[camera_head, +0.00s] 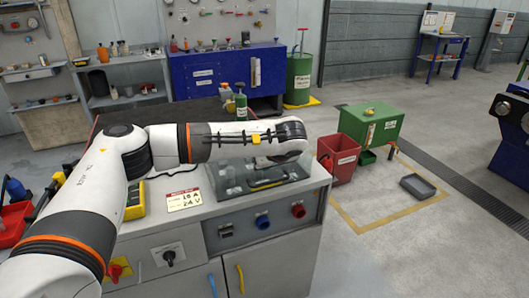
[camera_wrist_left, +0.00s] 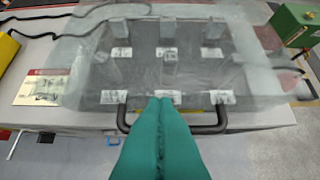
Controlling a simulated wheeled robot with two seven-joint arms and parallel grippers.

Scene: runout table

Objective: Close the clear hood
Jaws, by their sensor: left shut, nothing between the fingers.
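The clear hood (camera_head: 235,180) is at the right end of the grey bench top, partly hidden by my left arm. In the left wrist view the hood (camera_wrist_left: 85,75) spans the frame, with several labelled posts showing through it. Its black handle (camera_wrist_left: 207,129) is at the near edge. My left gripper (camera_wrist_left: 167,101) has teal fingers shut together with nothing between them. They cover the middle of the handle; whether they touch it I cannot tell. The hood looks low over the posts, but I cannot tell whether it is fully down. My right gripper is not in view.
A yellow meter (camera_head: 134,200) and a label card (camera_head: 184,199) are left of the hood. Knobs and sockets (camera_head: 263,221) are on the bench front. A red bin (camera_head: 338,158) and green box (camera_head: 371,127) stand on the floor to the right.

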